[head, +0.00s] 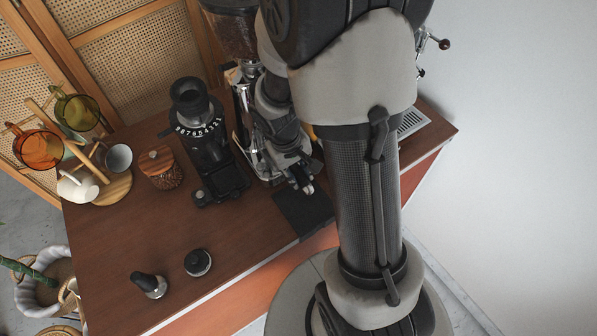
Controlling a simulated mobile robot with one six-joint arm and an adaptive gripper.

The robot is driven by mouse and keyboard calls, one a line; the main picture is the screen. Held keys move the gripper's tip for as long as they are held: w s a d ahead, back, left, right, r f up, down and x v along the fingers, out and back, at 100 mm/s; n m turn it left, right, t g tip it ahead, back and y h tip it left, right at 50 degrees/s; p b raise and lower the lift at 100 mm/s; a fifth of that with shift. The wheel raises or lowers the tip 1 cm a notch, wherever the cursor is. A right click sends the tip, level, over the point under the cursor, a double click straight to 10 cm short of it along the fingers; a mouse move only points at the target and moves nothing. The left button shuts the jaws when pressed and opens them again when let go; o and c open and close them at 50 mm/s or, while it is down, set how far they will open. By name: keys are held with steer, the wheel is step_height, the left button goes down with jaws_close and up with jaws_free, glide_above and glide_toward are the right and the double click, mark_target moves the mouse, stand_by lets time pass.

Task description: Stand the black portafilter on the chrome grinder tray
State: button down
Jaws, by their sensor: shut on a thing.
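My gripper (303,183) is low over the counter, just right of the chrome grinder (246,125) and close to its base. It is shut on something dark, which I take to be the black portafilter. The gripper and wrist hide most of it, so I cannot tell its tilt or whether it touches the tray. The grinder, with a hopper of beans (232,35), stands at the back of the counter. Its chrome tray (268,178) shows only in part at its foot, beside my wrist.
A black mat (303,212) lies at the counter's front edge. A tamper (149,284) and a round black tool (198,262) sit at front left. The counter between is clear.

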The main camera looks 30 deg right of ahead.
steer(key=shift+s+f, duration=0.25)
steer(key=shift+f, duration=0.2)
steer(key=c, duration=1.7)
jaws_free()
steer(key=o, duration=0.5)
steer(key=shift+w+r, duration=0.1)
steer(key=shift+w, duration=0.1)
steer(key=shift+c, duration=0.2)
step_height(320, 180, up, 12)
steer(key=a, duration=0.2)
steer(key=shift+a, duration=0.2)
steer(key=shift+w, duration=0.1)
